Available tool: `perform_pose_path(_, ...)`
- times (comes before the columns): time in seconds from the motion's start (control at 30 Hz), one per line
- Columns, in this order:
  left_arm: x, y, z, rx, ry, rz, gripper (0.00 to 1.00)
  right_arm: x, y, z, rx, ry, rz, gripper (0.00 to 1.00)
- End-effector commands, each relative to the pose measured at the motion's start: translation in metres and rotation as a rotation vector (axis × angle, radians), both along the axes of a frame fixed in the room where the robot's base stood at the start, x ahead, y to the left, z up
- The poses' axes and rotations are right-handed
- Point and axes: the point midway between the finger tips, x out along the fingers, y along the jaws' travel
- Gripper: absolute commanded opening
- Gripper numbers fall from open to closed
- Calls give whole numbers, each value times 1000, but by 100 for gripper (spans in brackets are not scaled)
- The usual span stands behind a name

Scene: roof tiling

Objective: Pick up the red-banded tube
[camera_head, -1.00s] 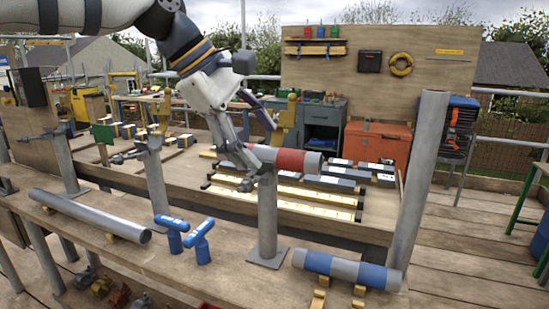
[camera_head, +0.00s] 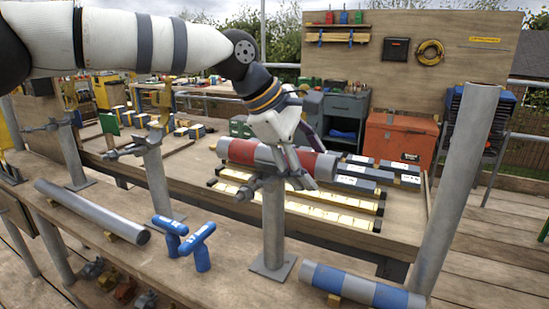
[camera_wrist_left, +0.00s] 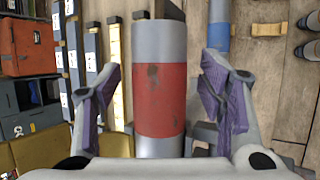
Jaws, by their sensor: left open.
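The red-banded tube (camera_head: 238,151) is grey with a wide red band and lies level on top of a grey post stand (camera_head: 273,222). In the left wrist view the tube (camera_wrist_left: 160,98) runs lengthwise between my fingers. My left gripper (camera_head: 302,164) is at the red band, coming from above. In the wrist view this gripper (camera_wrist_left: 160,75) is open, its purple-padded fingers on either side of the band, with a gap visible on both sides. The fingers hide part of the band in the head view. My right gripper is not in view.
A blue-banded tube (camera_head: 350,286) lies at the front right, and a plain grey tube (camera_head: 90,209) at the left. Two blue T-shaped pieces (camera_head: 200,245) stand near the post. A tall grey column (camera_head: 455,190) rises at the right. Dark and yellow strips (camera_head: 300,205) lie behind.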

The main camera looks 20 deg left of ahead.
Motion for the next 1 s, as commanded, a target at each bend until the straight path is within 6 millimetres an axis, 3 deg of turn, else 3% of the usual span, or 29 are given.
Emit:
perform_pose_path(0.17, 0, 0, 2, 0, -4, -1, 63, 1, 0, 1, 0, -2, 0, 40)
perform_pose_path(0.43, 0, 0, 2, 0, -4, -1, 2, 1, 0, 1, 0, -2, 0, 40)
perform_pose_path(0.77, 0, 0, 8, 1, -6, 0, 0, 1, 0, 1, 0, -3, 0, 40)
perform_pose_path(0.93, 0, 0, 38, 1, -11, 0, 0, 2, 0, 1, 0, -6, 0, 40)
perform_pose_path(1.0, -17, -1, 58, 2, -17, -3, 0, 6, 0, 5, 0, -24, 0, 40)
